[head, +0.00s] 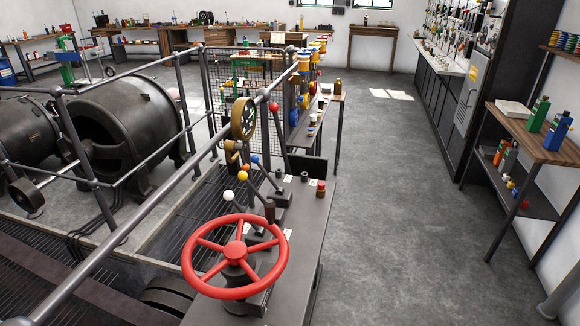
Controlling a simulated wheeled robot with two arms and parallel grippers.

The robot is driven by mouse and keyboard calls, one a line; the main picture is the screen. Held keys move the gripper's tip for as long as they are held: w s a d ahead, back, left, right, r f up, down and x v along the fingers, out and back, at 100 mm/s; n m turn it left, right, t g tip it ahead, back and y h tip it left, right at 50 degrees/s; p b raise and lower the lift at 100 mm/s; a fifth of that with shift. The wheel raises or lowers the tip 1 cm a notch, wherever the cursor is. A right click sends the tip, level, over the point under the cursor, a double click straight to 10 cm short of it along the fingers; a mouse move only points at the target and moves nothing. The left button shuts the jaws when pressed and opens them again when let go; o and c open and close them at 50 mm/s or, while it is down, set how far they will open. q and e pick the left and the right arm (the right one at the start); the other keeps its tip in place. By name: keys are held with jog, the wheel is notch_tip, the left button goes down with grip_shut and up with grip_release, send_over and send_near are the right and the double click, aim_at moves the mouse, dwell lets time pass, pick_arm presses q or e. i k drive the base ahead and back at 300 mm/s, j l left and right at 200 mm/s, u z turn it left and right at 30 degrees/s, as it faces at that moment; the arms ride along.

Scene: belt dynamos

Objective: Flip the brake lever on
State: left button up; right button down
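A dark metal control bench (300,240) stands in the middle foreground. It carries a red handwheel (235,253) at its near end. A short lever with a dark brown grip (270,211) stands beside the wheel rim. I cannot tell which one is the brake lever. Neither of my grippers is in view.
Grey railings (170,185) run along the left, in front of large dynamos (150,115). A brass gauge (244,118) rises behind the levers. A shelf table (540,140) with bottles stands at right. The concrete floor (400,200) right of the bench is clear.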

aim_at(274, 108)
jog(key=l, duration=0.7)
jog(key=i+l, duration=0.1)
jog(key=l, duration=0.35)
jog(key=i+l, duration=0.15)
jog(key=l, duration=0.35)
jog(key=i+l, duration=0.1)
jog(key=l, duration=0.35)
jog(key=i+l, duration=0.2)
jog(key=i, duration=0.25)
jog(key=i+l+u, duration=0.1)
jog(key=i, duration=0.35)
jog(key=i+j, duration=0.5)
